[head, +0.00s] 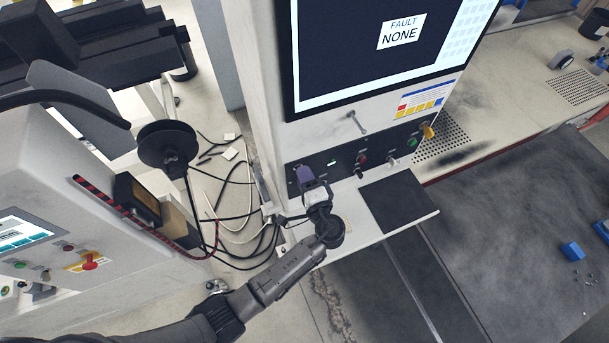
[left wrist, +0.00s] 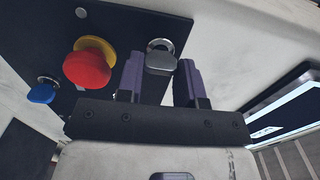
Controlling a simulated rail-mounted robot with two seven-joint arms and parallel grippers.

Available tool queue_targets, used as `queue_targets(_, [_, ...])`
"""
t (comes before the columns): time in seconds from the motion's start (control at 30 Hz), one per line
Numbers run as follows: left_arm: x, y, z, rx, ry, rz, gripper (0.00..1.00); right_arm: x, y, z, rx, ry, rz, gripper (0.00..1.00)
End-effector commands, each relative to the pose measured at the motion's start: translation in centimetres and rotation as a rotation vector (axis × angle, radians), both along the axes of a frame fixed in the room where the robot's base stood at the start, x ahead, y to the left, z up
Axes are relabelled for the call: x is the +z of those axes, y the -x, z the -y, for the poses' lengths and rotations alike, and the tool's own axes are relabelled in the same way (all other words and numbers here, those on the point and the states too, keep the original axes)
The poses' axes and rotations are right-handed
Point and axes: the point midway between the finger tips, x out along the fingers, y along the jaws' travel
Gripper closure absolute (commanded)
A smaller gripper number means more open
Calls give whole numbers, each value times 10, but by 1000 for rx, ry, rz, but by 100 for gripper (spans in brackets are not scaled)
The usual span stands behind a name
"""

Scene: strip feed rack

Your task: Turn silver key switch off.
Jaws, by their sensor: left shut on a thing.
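The silver key switch (left wrist: 162,58) sits on the dark control panel in the left wrist view. It has a round metal collar and a grey grip. My left gripper (head: 305,178) has purple fingers, one on each side of that grip, and is shut on it. In the head view the gripper is at the left end of the machine's dark control strip (head: 345,158) and hides the key switch. The exact angle of the key is hard to tell. My right gripper is in neither view.
A red mushroom button (left wrist: 88,66) with a yellow collar and a blue button (left wrist: 42,92) are beside the key switch. Above the strip, a screen (head: 370,50) reads "FAULT NONE". A shelf with a black mat (head: 398,200) juts out below. Loose cables (head: 235,190) lie on the left.

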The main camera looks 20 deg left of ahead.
Motion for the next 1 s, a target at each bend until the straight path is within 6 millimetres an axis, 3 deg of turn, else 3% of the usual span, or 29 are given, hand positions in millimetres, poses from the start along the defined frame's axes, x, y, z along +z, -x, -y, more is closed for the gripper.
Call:
queue_targets(0.6, [0,0,0,-1,-23,-22,90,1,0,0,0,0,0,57])
queue_targets(0.63, [0,0,0,-1,-23,-22,63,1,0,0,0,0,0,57])
queue_targets(0.87, [0,0,0,-1,-23,-22,41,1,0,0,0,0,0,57])
queue_targets(1.0, [0,0,0,0,-22,-22,40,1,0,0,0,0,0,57])
